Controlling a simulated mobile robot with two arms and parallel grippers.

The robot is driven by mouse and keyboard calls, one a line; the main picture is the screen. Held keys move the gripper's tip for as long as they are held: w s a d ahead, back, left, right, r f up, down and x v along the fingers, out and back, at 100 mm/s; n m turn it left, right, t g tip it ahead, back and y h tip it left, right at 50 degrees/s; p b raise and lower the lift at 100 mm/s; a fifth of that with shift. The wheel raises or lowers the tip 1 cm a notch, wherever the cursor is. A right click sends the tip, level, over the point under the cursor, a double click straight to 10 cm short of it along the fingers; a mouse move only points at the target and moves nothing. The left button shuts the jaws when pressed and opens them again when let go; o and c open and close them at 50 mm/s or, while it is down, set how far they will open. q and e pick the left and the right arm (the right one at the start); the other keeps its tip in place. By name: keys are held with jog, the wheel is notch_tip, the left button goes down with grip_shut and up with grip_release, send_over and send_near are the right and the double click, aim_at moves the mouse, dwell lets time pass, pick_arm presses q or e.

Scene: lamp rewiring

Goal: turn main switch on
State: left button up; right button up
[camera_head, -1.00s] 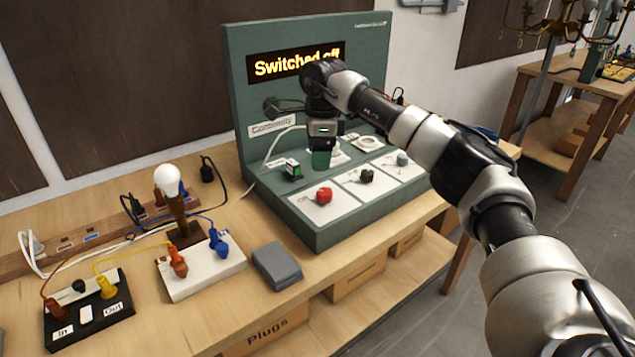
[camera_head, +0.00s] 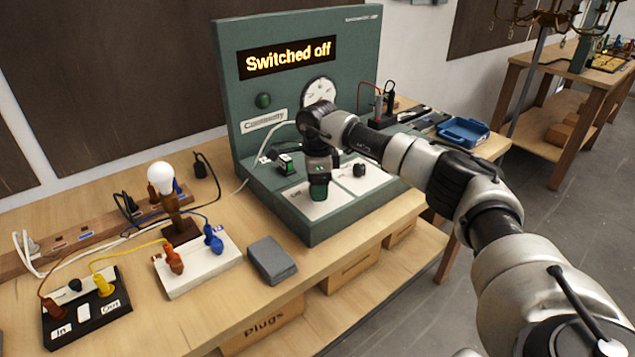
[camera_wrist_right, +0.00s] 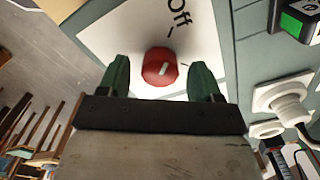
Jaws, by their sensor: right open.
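The main switch is a red round knob (camera_wrist_right: 159,67) with a white pointer mark, on a white plate with the word "Off" printed beside it. In the head view my right gripper hides it. My right gripper (camera_head: 318,190) is over the front left plate of the green test panel (camera_head: 345,222). In the right wrist view its green fingertips (camera_wrist_right: 160,84) are open, one on each side of the red knob, with gaps visible. I cannot tell how far above the plate they are. The display (camera_head: 288,57) reads "Switched off". My left gripper is not in view.
A black knob (camera_head: 359,170) sits on the plate to the right. A green rocker switch (camera_head: 285,163) lies just behind the gripper.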

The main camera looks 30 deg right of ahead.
jog(key=shift+c, duration=0.2)
jog(key=c, duration=0.9)
jog(key=shift+r+m, duration=0.1)
jog(key=shift+m, duration=0.2)
jog(key=m+p, duration=0.1)
jog(key=m, duration=0.1)
jog(key=shift+m, duration=0.4)
jog(key=m+p, duration=0.1)
jog(key=m, duration=0.4)
jog(key=shift+p, duration=0.3)
jog(key=m+p, duration=0.1)
jog(key=m, duration=0.4)
jog(key=shift+r, duration=0.1)
jog(key=m+p, duration=0.1)
jog(key=m, duration=0.3)
jog(key=shift+m, duration=0.4)
